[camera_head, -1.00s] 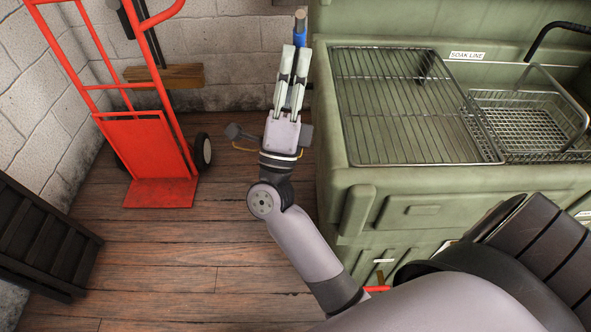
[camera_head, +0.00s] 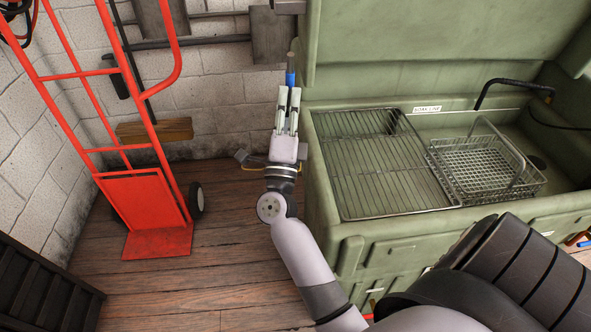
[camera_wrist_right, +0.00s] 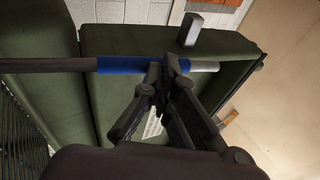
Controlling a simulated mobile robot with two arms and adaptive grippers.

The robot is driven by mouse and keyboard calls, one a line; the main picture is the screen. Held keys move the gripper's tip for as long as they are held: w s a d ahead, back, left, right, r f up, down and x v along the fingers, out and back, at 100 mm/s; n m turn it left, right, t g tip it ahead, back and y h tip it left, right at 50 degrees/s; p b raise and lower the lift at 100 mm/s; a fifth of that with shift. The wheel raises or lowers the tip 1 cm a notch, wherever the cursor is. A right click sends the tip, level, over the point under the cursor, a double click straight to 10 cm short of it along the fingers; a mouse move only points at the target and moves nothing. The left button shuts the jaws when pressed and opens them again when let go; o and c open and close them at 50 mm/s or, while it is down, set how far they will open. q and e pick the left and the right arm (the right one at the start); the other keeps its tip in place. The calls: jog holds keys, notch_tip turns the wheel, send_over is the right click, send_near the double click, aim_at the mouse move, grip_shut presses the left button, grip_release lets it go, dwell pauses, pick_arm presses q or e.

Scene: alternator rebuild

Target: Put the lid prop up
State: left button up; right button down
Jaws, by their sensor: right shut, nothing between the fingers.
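The lid prop is a thin grey rod with a blue sleeve (camera_head: 291,79). It stands up at the left side of the green washer tank (camera_head: 350,222) in the head view; its lower part is hidden behind my gripper. My right gripper (camera_head: 288,92) is shut and empty, its fingertips just below the sleeve in that view. In the right wrist view the rod runs across the picture, and my fingertips (camera_wrist_right: 166,76) overlap its blue sleeve (camera_wrist_right: 125,65); I cannot tell whether they touch it. The green lid (camera_head: 430,50) stands raised behind the tank. My left gripper is out of view.
A wire rack (camera_head: 375,165) and a wire basket (camera_head: 485,170) sit in the tank's top. A red hand truck (camera_head: 143,200) stands at the left by the block wall. A dark slatted object (camera_head: 40,300) is at the lower left. The wooden floor between is clear.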

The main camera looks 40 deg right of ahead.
jog(key=shift+n+g+y, duration=0.3)
jog(key=shift+y, duration=0.3)
jog(key=p+x, duration=0.1)
jog(key=x, duration=0.1)
jog(key=p+x, duration=0.2)
jog(key=w+p+x, duration=0.1)
jog(key=p+x, duration=0.1)
jog(key=shift+a+f, duration=0.1)
jog(key=shift+a, duration=0.35)
jog(key=w+d, duration=0.2)
jog(key=w, duration=0.1)
jog(key=shift+r, duration=0.35)
jog(key=v, duration=0.8)
jog(key=shift+f, duration=0.35)
